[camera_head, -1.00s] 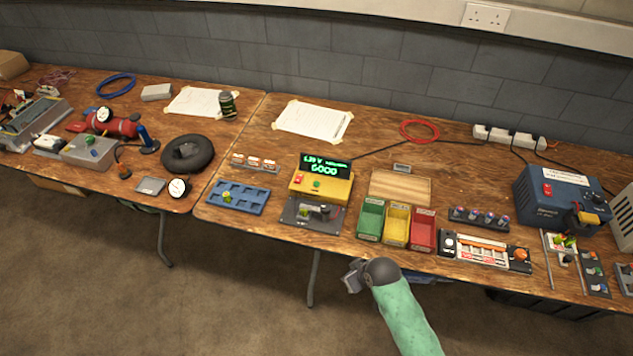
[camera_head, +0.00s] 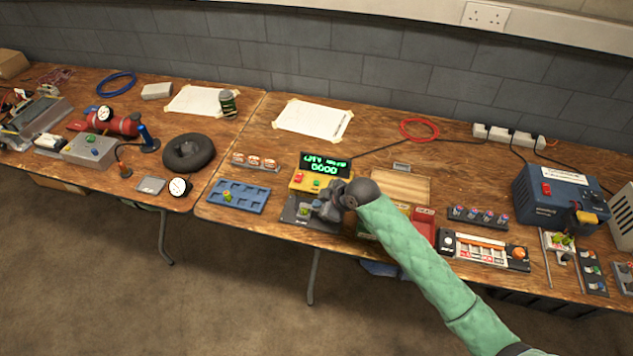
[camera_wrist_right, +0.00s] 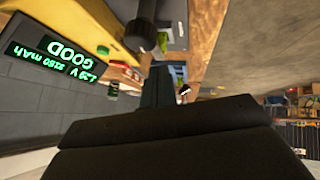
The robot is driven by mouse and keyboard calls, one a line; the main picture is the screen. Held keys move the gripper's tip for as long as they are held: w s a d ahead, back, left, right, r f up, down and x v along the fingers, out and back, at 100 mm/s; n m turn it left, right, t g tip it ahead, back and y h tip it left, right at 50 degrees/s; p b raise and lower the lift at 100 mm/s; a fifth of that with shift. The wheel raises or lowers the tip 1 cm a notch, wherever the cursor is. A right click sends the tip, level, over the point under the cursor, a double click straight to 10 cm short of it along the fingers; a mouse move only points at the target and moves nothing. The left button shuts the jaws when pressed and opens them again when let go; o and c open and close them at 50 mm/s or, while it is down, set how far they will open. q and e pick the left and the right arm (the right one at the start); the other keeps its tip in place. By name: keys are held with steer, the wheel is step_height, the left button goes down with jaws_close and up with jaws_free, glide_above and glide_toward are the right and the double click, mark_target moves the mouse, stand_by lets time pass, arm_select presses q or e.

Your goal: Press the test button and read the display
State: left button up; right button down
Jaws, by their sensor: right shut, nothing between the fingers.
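The tester is a yellow box (camera_head: 303,187) with a red button (camera_head: 301,178) and a green button (camera_head: 316,184) on its front. I cannot tell which is the test button. Its display (camera_head: 326,165) is lit green and reads GOOD. In the right wrist view the display (camera_wrist_right: 50,62) appears turned over, with GOOD and a line like 1.29 V and a mAh figure whose digits are unsure. My right gripper (camera_head: 322,209) is shut and empty, above the grey tester base (camera_head: 295,213), just in front of the yellow box. It hides part of the base and box. My left gripper is not in view.
A blue tray (camera_head: 238,196) with one small cell lies left of the tester. A red bin (camera_head: 423,222) and other bins stand to the right, partly behind my arm. A wooden tray (camera_head: 405,187) lies behind them. A taped paper sheet (camera_head: 313,119) lies at the back.

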steer(key=w+r+n, duration=0.3)
steer(key=w, duration=0.3)
step_height(320, 180, up, 4)
steer(key=n+y, duration=0.1)
steer(key=n, duration=0.1)
glide_above(316, 183)
steer(key=d, duration=0.1)
step_height(316, 183, down, 8)
steer(key=b, duration=0.4)
steer(key=shift+d+r, duration=0.1)
steer(key=shift+r, duration=0.15)
arm_select(q)
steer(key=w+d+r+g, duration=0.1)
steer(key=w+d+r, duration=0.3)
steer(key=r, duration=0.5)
steer(key=shift+b, duration=0.45)
arm_select(e)
steer(key=shift+f, duration=0.55)
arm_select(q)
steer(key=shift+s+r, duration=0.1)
arm_select(e)
steer(key=shift+f, duration=0.1)
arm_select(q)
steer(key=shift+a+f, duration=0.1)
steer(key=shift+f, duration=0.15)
arm_select(e)
steer(key=shift+f, duration=0.3)
